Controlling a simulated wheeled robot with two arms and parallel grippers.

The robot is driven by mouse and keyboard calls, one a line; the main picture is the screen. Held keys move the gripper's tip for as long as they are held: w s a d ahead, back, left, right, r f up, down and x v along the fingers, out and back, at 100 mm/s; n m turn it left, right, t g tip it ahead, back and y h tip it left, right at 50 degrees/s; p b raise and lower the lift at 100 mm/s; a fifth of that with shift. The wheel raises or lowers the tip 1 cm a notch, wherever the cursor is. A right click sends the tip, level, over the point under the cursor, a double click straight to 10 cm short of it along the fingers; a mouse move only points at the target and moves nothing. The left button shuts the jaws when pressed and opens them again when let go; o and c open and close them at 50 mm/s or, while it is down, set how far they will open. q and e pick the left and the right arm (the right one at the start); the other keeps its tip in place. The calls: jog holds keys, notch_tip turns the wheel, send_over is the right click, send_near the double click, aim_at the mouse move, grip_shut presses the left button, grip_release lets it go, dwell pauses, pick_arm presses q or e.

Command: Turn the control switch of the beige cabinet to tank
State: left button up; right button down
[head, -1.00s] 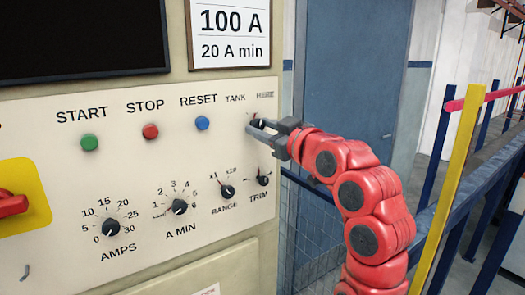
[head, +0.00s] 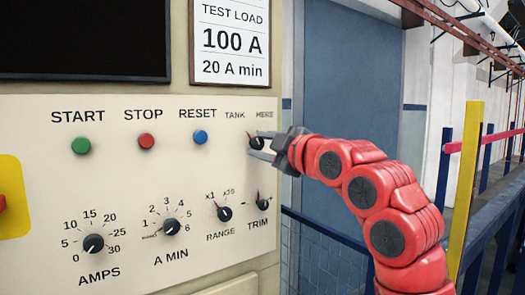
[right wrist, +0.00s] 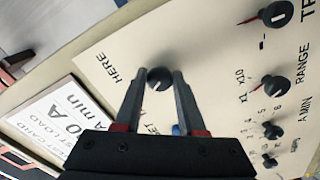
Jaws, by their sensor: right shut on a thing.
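The beige cabinet (head: 130,185) fills the left of the head view, its panel facing me. Its control switch (head: 256,142) is a small black knob at the panel's upper right, below the labels TANK on the left and HERE on the right. My right gripper (head: 260,147) is shut on this switch, one finger on each side. In the right wrist view the knob (right wrist: 160,79) sits between the two fingertips. The fingers partly cover it, and I cannot tell surely which label its pointer faces. My left gripper is not in view.
Below the switch are the TRIM knob (head: 262,204) and RANGE knob (head: 223,213). The blue RESET button (head: 200,138) is to its left. A blue door (head: 350,85) stands behind my right arm, with a yellow post (head: 461,180) and blue railings at the right.

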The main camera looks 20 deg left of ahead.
dwell(0.4)
jog(key=c, duration=0.5)
grip_release()
jog(key=b+v, duration=0.1)
jog(key=v, duration=1.6)
jog(key=shift+d+b, duration=0.2)
jog(key=shift+b, duration=0.1)
jog(key=shift+s, duration=0.1)
